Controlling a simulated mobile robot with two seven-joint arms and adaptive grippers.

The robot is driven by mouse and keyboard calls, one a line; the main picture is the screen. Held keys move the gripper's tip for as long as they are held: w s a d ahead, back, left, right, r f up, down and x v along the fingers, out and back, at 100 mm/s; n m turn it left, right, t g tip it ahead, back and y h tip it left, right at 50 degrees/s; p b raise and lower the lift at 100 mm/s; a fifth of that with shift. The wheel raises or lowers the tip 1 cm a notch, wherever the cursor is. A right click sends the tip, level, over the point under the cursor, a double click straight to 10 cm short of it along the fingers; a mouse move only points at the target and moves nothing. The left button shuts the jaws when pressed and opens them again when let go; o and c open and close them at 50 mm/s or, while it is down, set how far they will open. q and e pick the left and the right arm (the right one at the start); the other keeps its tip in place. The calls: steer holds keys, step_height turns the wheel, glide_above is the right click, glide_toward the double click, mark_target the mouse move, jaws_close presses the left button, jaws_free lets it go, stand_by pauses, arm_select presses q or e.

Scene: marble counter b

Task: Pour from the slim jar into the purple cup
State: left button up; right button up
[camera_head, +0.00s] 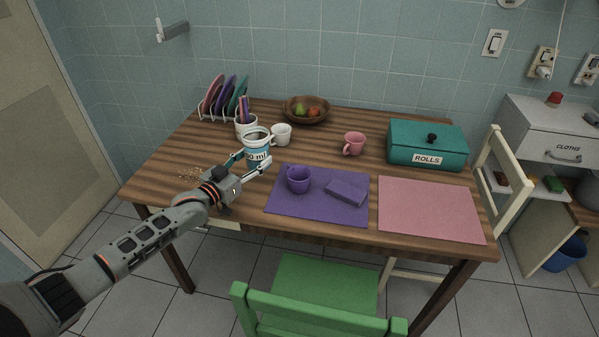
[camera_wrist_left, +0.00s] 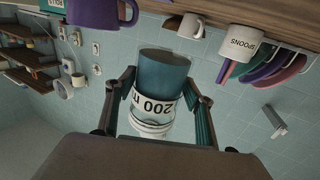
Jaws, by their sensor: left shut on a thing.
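Part of the cup (camera_wrist_left: 95,12) shows at the top of the wrist view. My right gripper is not in view.
A folded purple cloth (camera_head: 346,191) lies right of the cup. A white mug (camera_head: 281,134), spoon holder (camera_head: 246,128), plate rack (camera_head: 222,113) and fruit bowl (camera_head: 306,110) stand behind. A pink mug (camera_head: 354,143) and teal box (camera_head: 425,147) are further right. Small tan bits (camera_head: 190,173) lie left.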

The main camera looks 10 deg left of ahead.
arm_select(q)
steer(key=shift+r, duration=0.1)
steer(key=shift+d+f+m+g, duration=0.25)
steer(key=shift+f+m+g, duration=0.15)
steer(key=shift+f+m, duration=0.6)
steer(key=shift+d+f+m+y, duration=0.15)
steer(key=shift+m+y, duration=0.15)
steer(key=shift+d+f+m+g+y, duration=0.2)
steer(key=shift+d+f+m, duration=0.1)
steer(key=shift+f+m, duration=0.25)
steer(key=shift+d+f+m+g+y, duration=0.1)
steer(key=shift+d+f+m+g, duration=0.15)
steer(key=shift+f+m, duration=0.3)
steer(key=shift+d+r+m+p, duration=0.2)
steer(key=shift+r+m+p, duration=0.2)
steer(key=shift+r+p, duration=0.45)
steer(key=shift+d+f+y+b, duration=0.1)
steer(key=shift+f+y+b, duration=0.1)
steer(key=shift+y+b, duration=0.15)
steer(key=shift+r, duration=0.15)
steer(key=shift+d+r+m+p, duration=0.15)
steer(key=shift+m+p, duration=0.15)
